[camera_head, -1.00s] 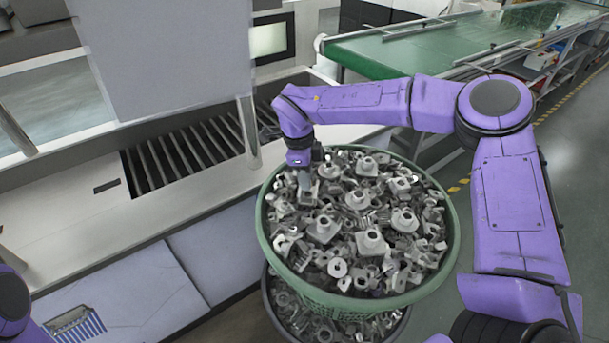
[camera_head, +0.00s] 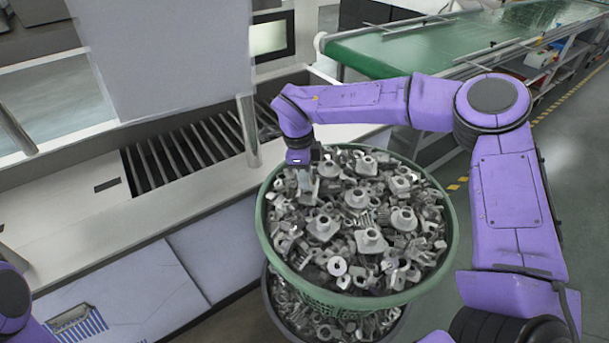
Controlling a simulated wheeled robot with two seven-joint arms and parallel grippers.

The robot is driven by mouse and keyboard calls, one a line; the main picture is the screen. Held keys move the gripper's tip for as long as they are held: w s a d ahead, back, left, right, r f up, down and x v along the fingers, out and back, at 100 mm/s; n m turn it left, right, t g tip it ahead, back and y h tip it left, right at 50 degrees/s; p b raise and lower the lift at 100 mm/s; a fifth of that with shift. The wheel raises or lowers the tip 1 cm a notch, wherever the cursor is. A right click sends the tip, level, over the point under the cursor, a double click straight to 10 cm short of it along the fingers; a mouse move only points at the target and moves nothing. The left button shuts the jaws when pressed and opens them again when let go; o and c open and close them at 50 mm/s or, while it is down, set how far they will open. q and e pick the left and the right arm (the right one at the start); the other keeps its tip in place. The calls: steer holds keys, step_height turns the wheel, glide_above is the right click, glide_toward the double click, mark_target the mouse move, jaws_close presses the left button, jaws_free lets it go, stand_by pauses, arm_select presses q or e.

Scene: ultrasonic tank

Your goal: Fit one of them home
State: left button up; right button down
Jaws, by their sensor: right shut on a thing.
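A green basket (camera_head: 264,222) is heaped with grey metal parts. Several larger flanged parts, such as one metal part (camera_head: 371,240), lie on top of the heap. My right gripper (camera_head: 305,184) points down over the basket's left back part, close to the heap. It is shut on a metal part, which is small and hard to make out against the others. The ultrasonic tank (camera_head: 190,150), with dark slots between metal bars, is set in the pale counter left of the basket. Of my left arm only a purple piece shows at the left bottom edge; its gripper is out of view.
A second bin (camera_head: 283,318) of metal parts stands under the green basket. A grey panel and a metal post (camera_head: 249,132) stand between the counter front and the tank's right part. A green conveyor (camera_head: 400,50) runs behind on the right.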

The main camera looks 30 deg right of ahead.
steer(key=shift+f, duration=0.4)
steer(key=c, duration=1)
jaws_free()
step_height(320, 180, up, 10)
steer(key=a+b, duration=0.1)
steer(key=b, duration=0.1)
steer(key=shift+w+r, duration=0.25)
steer(key=shift+w, duration=0.15)
